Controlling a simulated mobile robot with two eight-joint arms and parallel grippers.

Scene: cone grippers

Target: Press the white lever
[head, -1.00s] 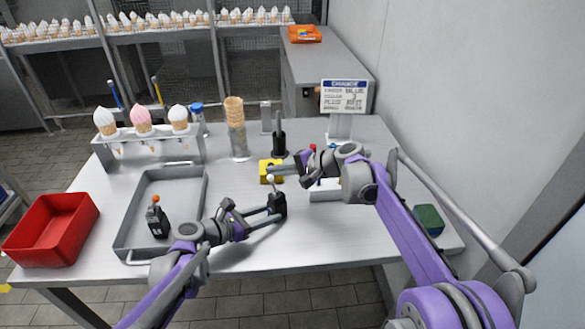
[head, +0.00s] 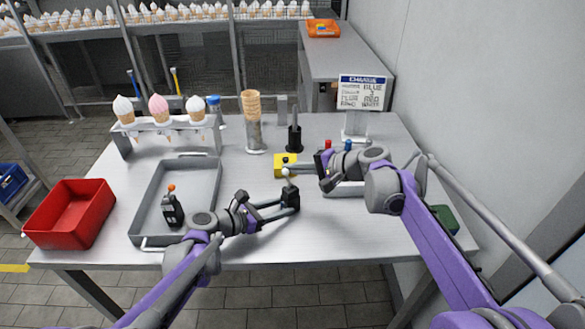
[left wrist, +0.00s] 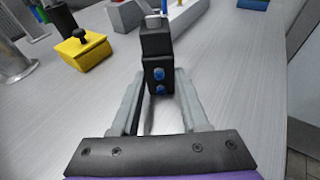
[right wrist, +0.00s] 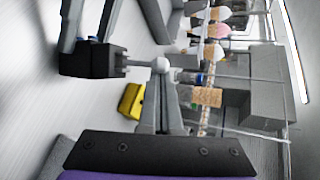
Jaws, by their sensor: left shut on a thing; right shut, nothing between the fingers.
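The lever unit is a small black box (head: 290,200) with a short stem and a white ball knob (head: 287,173), upright above the near middle of the table. My left gripper (head: 289,207) is shut on this black box, one finger on each side. In the left wrist view the box (left wrist: 158,65) shows two blue dots between the fingers. My right gripper (head: 286,167) is shut and empty, its tips at the white knob. In the right wrist view the knob (right wrist: 162,65) lies right at the fingertips; I cannot tell whether they touch.
A yellow block with a black button (head: 283,159) sits just behind the knob. A grey tray (head: 148,205) at left holds a black unit with an orange knob (head: 172,207). A red bin (head: 70,213) stands further left. The front middle table is clear.

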